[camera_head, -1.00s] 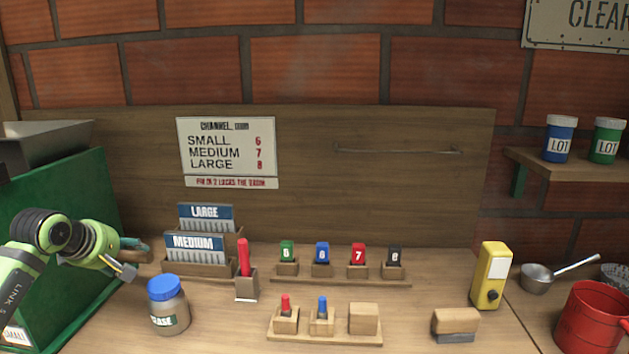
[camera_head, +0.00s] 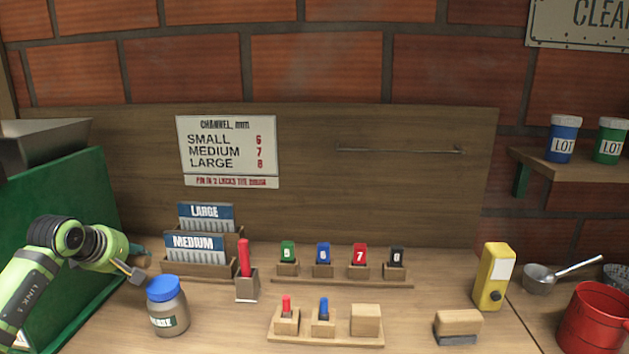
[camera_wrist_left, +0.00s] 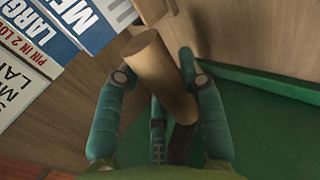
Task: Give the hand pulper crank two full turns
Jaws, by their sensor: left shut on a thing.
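The hand pulper (camera_head: 70,205) stands at the far left of the head view, with a green side panel and a grey hopper (camera_head: 40,142) on top. The wooden crank grip (camera_wrist_left: 160,70) fills the middle of the left wrist view. My left gripper (camera_wrist_left: 158,82) is shut on this grip, with teal fingers on both sides of it. In the head view my left gripper (camera_head: 137,260) is beside the panel, mostly hidden by its own green wrist. Most of the crank arm is hidden. My right gripper is not in view.
A blue-lidded jar (camera_head: 167,305) stands close to the right of my left wrist. Card holders marked LARGE and MEDIUM (camera_head: 200,250) stand behind it. Several coloured pegs in wooden blocks, a brush (camera_head: 457,325) and a yellow device (camera_head: 493,277) are farther right.

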